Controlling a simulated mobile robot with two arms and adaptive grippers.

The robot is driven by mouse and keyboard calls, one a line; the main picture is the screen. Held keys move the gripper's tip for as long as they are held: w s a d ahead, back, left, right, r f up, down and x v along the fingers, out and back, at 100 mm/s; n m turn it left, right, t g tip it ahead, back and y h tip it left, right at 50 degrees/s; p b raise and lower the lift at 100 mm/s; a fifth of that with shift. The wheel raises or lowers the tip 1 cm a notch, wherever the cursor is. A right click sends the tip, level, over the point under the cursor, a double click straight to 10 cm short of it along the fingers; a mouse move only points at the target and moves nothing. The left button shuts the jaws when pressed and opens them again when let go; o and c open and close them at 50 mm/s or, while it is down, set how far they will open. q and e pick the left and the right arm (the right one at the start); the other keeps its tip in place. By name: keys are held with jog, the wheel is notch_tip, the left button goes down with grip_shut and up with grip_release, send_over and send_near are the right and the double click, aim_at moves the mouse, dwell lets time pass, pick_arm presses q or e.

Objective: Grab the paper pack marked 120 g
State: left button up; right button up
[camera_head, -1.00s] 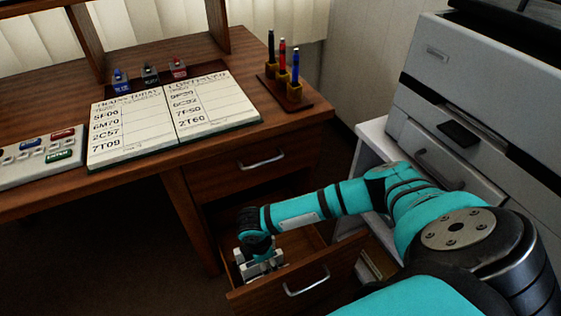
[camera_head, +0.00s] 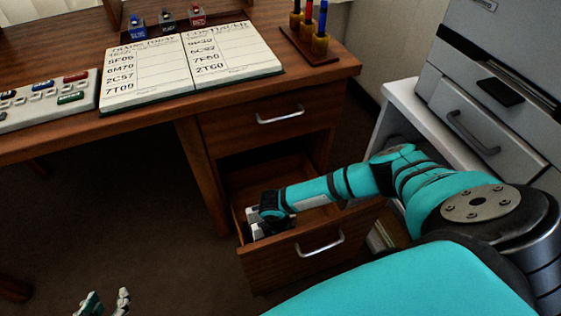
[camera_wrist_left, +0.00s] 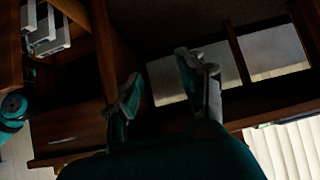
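No pack marked 120 g can be made out in either view. My left gripper (camera_head: 105,303) shows at the bottom left of the head view, over the dark floor. In the left wrist view its two fingers (camera_wrist_left: 163,90) are spread with nothing between them. My right gripper (camera_head: 262,222) is down at the left side of the open lower drawer (camera_head: 285,262). Its fingers are partly hidden by the wrist and drawer front, so I cannot tell if it holds anything. Pale flat items (camera_head: 380,238), unreadable, show beside the drawer under the printer stand.
The wooden desk (camera_head: 330,75) holds an open timetable board (camera_head: 190,65), a button panel (camera_head: 48,103), stamps and a pen stand (camera_head: 310,45). The upper drawer (camera_head: 275,113) is shut. A grey printer (camera_head: 500,85) stands at right. The floor at left is clear.

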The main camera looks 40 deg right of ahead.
pick_arm(q)
jog(key=w+d+r+t+h+b, duration=0.1)
jog(key=w+r+t, duration=0.1)
jog(key=r+t, duration=0.2)
jog(key=w+d+r+t+h+b, duration=0.1)
jog(key=w+d+r+t+b, duration=0.1)
jog(key=r, duration=0.5)
jog(key=shift+w+r+t+h, duration=0.2)
jog(key=shift+w+t+h, duration=0.1)
jog(key=shift+w+t, duration=0.55)
pick_arm(e)
notch_tip(320, 180, down, 5)
jog(key=shift+w+f, duration=0.1)
jog(key=shift+w, duration=0.05)
pick_arm(q)
jog(key=shift+s+d, duration=0.1)
pick_arm(e)
jog(key=shift+d, duration=0.1)
jog(key=shift+c, duration=0.3)
grip_shut()
